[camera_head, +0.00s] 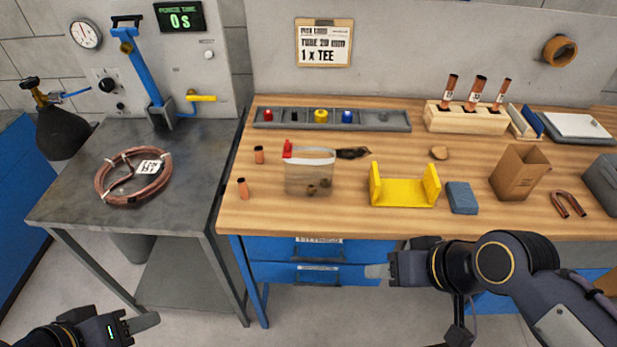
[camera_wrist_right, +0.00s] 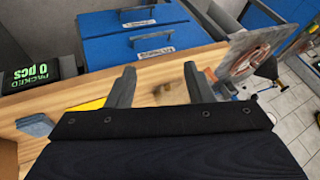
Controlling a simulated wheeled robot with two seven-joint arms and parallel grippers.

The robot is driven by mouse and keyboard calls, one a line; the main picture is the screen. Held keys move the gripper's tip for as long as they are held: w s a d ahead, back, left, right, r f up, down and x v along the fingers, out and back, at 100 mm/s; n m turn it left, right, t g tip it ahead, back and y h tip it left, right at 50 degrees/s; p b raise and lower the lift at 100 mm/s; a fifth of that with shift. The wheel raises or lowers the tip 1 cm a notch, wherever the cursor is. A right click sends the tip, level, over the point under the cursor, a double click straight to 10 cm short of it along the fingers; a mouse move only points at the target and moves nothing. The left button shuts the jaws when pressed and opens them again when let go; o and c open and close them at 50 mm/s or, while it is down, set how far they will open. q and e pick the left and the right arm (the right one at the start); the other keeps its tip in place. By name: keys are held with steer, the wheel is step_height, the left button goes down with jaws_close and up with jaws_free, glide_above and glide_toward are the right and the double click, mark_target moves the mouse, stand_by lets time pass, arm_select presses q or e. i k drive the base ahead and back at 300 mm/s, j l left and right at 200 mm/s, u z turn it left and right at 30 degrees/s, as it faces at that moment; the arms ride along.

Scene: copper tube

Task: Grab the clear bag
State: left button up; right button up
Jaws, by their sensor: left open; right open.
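The clear bag (camera_head: 309,172) stands on the wooden bench, left of the yellow holder. It has a red clip (camera_head: 288,149) at its top left corner, and small copper fittings show in its lower part. My right gripper (camera_head: 378,271) is open and empty in front of the bench's front edge, below and right of the bag. Its two fingers also show in the right wrist view (camera_wrist_right: 157,84), with nothing between them that I can see held. My left gripper (camera_head: 140,322) is open and empty at the lower left, in front of the grey metal table.
The yellow holder (camera_head: 404,191) and a blue sponge (camera_head: 461,197) lie right of the bag. Copper pieces (camera_head: 243,188) stand to its left, and a parts tray (camera_head: 331,119) lies behind. A copper coil (camera_head: 134,176) lies on the metal table.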

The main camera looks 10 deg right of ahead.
mark_target(308, 172)
steer(key=i+j+z, duration=0.1)
steer(key=i+j, duration=0.3)
steer(key=j, duration=0.25)
steer(key=i+j+z, duration=0.15)
steer(key=i+j, duration=0.2)
steer(key=j, duration=0.3)
steer(key=i+z, duration=0.05)
